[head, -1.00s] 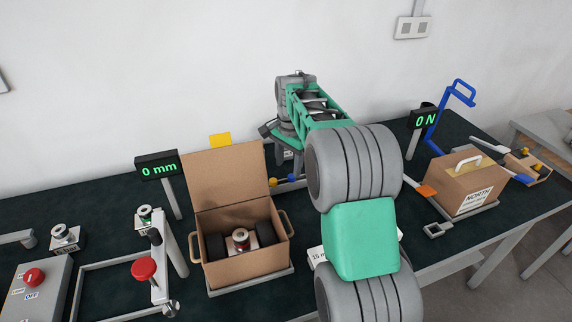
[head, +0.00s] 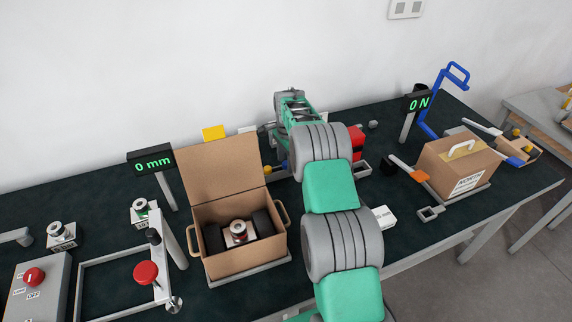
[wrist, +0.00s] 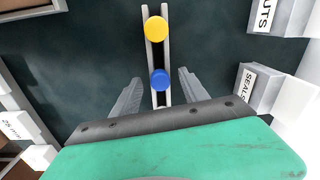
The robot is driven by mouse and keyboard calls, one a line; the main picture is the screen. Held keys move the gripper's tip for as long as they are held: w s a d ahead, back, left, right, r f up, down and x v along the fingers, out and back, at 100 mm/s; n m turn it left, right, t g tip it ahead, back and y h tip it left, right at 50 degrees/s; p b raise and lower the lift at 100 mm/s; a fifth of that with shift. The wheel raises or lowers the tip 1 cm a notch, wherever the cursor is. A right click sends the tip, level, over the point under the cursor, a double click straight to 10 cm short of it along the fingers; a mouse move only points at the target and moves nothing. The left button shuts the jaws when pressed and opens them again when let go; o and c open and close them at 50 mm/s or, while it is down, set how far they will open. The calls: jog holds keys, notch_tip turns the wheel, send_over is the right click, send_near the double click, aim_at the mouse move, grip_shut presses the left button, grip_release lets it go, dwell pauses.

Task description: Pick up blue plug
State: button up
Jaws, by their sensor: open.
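The blue plug (wrist: 160,79) is a round blue cap on a narrow grey rail (wrist: 145,45) in the wrist view. A yellow plug (wrist: 155,28) sits farther up the same rail. My gripper (wrist: 160,77) is open and empty, with one finger on each side of the rail and the blue plug between the fingertips in the picture. I cannot tell how far above the plug the fingers are. In the head view the yellow plug (head: 267,170) shows behind the open carton, and my arm hides the gripper's tips.
Bins marked SEALS (wrist: 247,88) and NUTS (wrist: 267,15) stand right of the rail. An open carton (head: 245,262), a red-knobbed frame (head: 146,271) and a 0 mm display (head: 151,162) are left of my arm. A NORTH carton (head: 455,165) is on the right.

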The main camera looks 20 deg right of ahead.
jog(key=shift+c, duration=0.4)
grip_shut()
